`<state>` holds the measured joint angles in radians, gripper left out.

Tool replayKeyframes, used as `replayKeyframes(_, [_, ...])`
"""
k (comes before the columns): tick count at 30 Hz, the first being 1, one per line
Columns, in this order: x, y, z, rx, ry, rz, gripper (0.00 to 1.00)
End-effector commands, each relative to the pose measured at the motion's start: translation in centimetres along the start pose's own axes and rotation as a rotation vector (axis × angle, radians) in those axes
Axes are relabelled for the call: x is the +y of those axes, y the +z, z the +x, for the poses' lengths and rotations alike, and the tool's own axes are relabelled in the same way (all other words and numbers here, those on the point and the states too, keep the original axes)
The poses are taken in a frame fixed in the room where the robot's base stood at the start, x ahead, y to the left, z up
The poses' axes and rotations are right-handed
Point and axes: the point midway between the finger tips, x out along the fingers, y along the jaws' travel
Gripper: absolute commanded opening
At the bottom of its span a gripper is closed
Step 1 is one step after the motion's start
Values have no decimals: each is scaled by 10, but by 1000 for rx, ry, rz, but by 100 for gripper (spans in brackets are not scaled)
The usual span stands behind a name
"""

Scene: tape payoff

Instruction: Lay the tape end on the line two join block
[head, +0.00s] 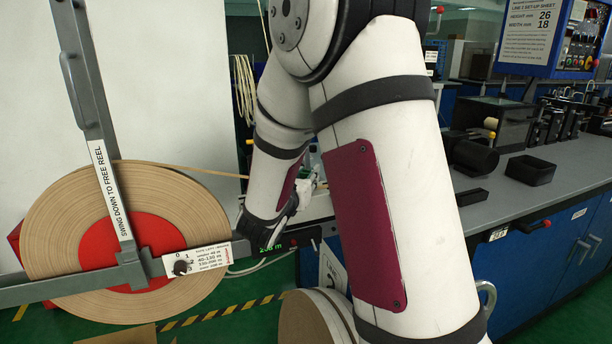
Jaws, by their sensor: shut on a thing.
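A large reel of tan tape (190,200) with a red hub (150,236) stands at the left. A narrow strip of tape (205,171) runs off its top to the right, straight and nearly level, and passes behind my arm. My gripper (305,186) shows only in part, in the gap between my forearm and upper arm. It is shut on the tape end, but the fingertips and the grip itself are not clear. I cannot make out the line two join block; my arm covers the middle of the view.
A grey swing arm (97,130) crosses the reel, with a dial plate (195,262) at its foot. Another reel (305,320) lies low in front. A green-lit display (271,246) sits beside my wrist.

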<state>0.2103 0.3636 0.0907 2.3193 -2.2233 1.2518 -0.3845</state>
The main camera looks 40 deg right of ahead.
Motion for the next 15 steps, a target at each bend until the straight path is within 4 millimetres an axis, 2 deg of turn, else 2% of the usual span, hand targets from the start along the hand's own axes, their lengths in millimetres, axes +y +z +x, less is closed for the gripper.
replayKeyframes(15, [0,-9,1,0,0,0,2])
